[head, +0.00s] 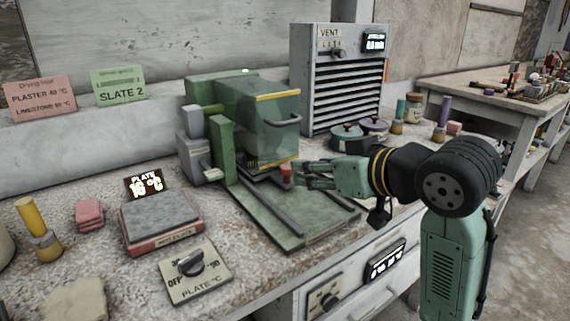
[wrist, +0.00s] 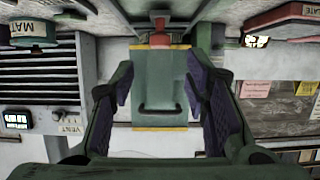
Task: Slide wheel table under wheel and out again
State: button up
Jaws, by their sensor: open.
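The green grinding machine (head: 222,148) stands on the bench. Its clear green guard (head: 270,120) has yellow edges and a handle, and also shows in the wrist view (wrist: 160,80). The wheel cannot be made out behind the guard. A red knob (head: 287,170) sits low at the guard's front, apparently on the wheel table, which is mostly hidden under the guard. The knob also shows at the top of the wrist view (wrist: 160,38). My gripper (head: 303,174) is open beside the knob, its fingers spread to both sides in the wrist view. I cannot tell whether it touches the knob.
Two dark rails (head: 268,208) run along the machine's green base (head: 310,225). A hot plate (head: 160,218) and a dial panel (head: 195,268) stand left and in front. A vent unit (head: 338,80) and lidded pots (head: 347,136) stand behind my arm.

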aim_at(289, 166)
jog(key=x, duration=0.8)
jog(key=shift+w+a, duration=0.2)
jog(key=shift+w, duration=0.05)
jog(key=shift+c, duration=0.4)
grip_shut()
